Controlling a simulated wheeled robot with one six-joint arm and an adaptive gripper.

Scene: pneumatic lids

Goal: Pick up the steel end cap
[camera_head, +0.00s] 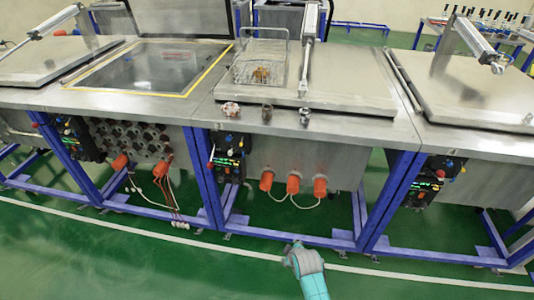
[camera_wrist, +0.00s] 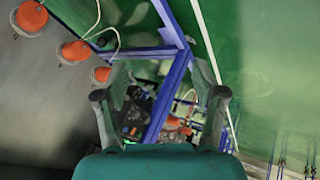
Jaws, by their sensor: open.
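Three small metal parts stand in a row on the front edge of the steel bench: a reddish-grey, knobbly round part (camera_head: 229,109), a dark short cylinder (camera_head: 267,112) and a grey-brown short piece (camera_head: 305,116). They are too small for me to tell which is the steel end cap. My gripper (camera_head: 294,247) is low in front of the bench, over the green floor, well apart from these parts. In the wrist view my gripper (camera_wrist: 159,94) has its two fingers spread with nothing held between them. None of the three parts shows in the wrist view.
A wire basket (camera_head: 259,66) with brownish contents stands on the closed lid (camera_head: 345,75) behind the parts. A yellow-edged dark panel (camera_head: 150,66) lies to the left. Blue frame legs (camera_head: 394,195) and orange connectors (camera_head: 292,184) are below the bench. The floor in front is clear.

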